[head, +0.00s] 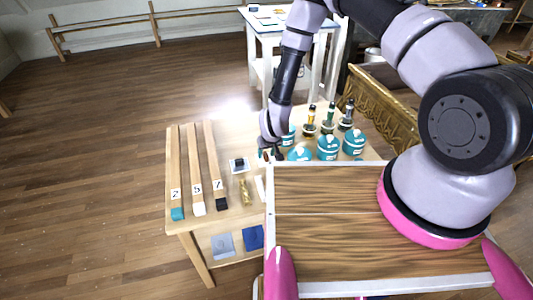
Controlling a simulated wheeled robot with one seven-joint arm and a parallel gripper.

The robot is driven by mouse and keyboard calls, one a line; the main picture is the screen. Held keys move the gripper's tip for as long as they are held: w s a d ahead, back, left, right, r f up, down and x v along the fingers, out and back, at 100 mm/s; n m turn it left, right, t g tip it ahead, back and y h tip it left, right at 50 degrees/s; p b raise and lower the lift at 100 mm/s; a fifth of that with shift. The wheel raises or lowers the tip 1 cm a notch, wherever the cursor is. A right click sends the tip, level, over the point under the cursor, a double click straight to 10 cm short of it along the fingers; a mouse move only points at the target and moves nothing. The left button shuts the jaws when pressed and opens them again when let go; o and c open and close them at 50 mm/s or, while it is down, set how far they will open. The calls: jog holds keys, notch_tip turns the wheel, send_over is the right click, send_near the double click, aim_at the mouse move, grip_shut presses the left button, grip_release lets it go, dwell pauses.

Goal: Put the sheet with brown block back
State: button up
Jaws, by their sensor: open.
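My gripper (271,154) is low over the back part of the wooden table (182,226), pointing down, left of the teal-lidded jars. Its fingers are small and partly blend with what is behind them. A small reddish-brown spot (266,156) shows at the fingertips; I cannot tell if it is the brown block or whether the fingers touch it. No sheet can be made out under it. A white sheet with a black block (239,164) lies just left of the gripper. A white strip (260,188) is partly hidden by my wooden top.
Three wooden bars marked 2, 5 and 7 (195,170) lie at the table's left. A brass piece (246,193) lies near the middle. Teal jars (327,148) and small bottles (329,117) stand right of the gripper. Grey and blue squares (222,244) lie on the lower shelf.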

jog(key=v, duration=1.2)
jog(key=w+d+r+m+y, duration=0.1)
jog(key=w+d+r, duration=0.15)
jog(key=r, duration=0.75)
jog(key=w+d+r+m+t, duration=0.1)
jog(key=d+r, duration=0.2)
jog(key=r, duration=0.8)
jog(key=w+d+r+m+y, duration=0.1)
jog(key=w+d+r, duration=0.15)
jog(key=r, duration=0.75)
jog(key=s+d+r+m+t, duration=0.1)
jog(key=s+d+r, duration=0.35)
jog(key=r, duration=0.25)
jog(key=s+d+r+m, duration=0.1)
jog(key=s+d+r, duration=0.35)
jog(key=r, duration=0.25)
jog(key=s+d+r+m, duration=0.1)
jog(key=s+d+r, duration=0.2)
jog(key=s, duration=0.2)
jog(key=s+d+r+m+h, duration=0.1)
jog(key=s+d+r, duration=0.2)
jog(key=s, duration=0.3)
jog(key=shift+s+d+t, duration=0.25)
jog(key=shift+t, duration=0.15)
